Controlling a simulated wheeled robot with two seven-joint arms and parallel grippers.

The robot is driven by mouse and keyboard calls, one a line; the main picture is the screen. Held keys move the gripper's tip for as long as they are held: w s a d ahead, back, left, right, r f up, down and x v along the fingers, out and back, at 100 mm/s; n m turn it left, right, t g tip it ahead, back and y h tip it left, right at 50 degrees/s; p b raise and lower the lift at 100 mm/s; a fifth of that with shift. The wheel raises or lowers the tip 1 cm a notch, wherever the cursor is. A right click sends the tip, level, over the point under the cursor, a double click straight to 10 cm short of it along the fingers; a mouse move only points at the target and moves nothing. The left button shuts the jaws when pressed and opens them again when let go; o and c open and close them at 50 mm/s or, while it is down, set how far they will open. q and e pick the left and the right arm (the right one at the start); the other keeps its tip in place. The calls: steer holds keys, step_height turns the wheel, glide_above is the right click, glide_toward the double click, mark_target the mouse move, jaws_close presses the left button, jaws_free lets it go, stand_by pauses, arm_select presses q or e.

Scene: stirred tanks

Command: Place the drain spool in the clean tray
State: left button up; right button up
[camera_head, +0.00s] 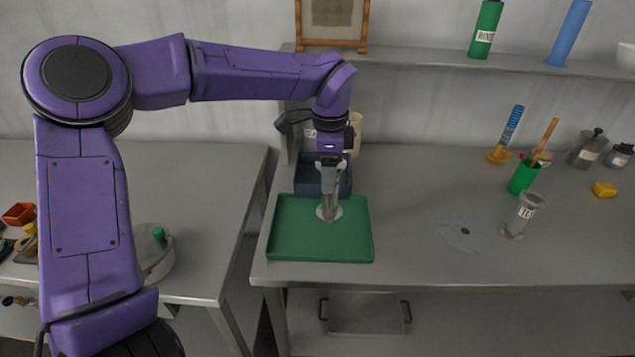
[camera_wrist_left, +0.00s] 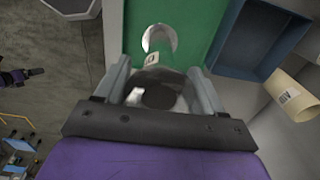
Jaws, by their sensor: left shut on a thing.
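My left gripper (camera_head: 330,182) points straight down and is shut on a grey metal drain spool (camera_head: 327,208), held upright by its upper part. Its round lower flange is over the back middle of the green tray (camera_head: 290,240); I cannot tell whether it touches the tray floor. In the left wrist view the spool (camera_wrist_left: 158,75) sits between both fingers, its dark bore facing the camera and a small pale label on its side. The tray (camera_wrist_left: 205,22) is otherwise empty in the head view. A small purple and black part at the wrist view's left edge may be my right gripper (camera_wrist_left: 30,73).
A blue bin (camera_head: 310,178) stands right behind the tray, with a beige cup (camera_head: 355,130) behind it. Another grey labelled spool (camera_head: 524,214) stands to the right, near a green holder (camera_head: 522,178) with brushes. A shelf (camera_head: 420,58) runs above.

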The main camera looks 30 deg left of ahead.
arm_select(q)
step_height(320, 180, down, 8)
steer(key=w+a+p, duration=0.1)
steer(key=w+a, duration=0.1)
steer(key=shift+a+f, duration=0.15)
steer(key=shift+a, duration=0.2)
steer(key=o, duration=1.5)
steer(key=shift+s+a+r+p, duration=0.1)
steer(key=shift+r+p, duration=0.1)
steer(key=shift+p, duration=0.15)
arm_select(e)
steer(key=shift+w+d+r, duration=0.1)
steer(key=shift+w+r, duration=0.15)
steer(key=shift+r, duration=0.25)
steer(key=shift+w+r, duration=0.2)
steer(key=shift+r, duration=0.25)
arm_select(q)
step_height(320, 180, up, 12)
steer(key=shift+f+b, duration=0.1)
steer(key=shift+b, duration=1.05)
arm_select(e)
step_height(320, 180, down, 2)
steer(key=shift+f, duration=0.2)
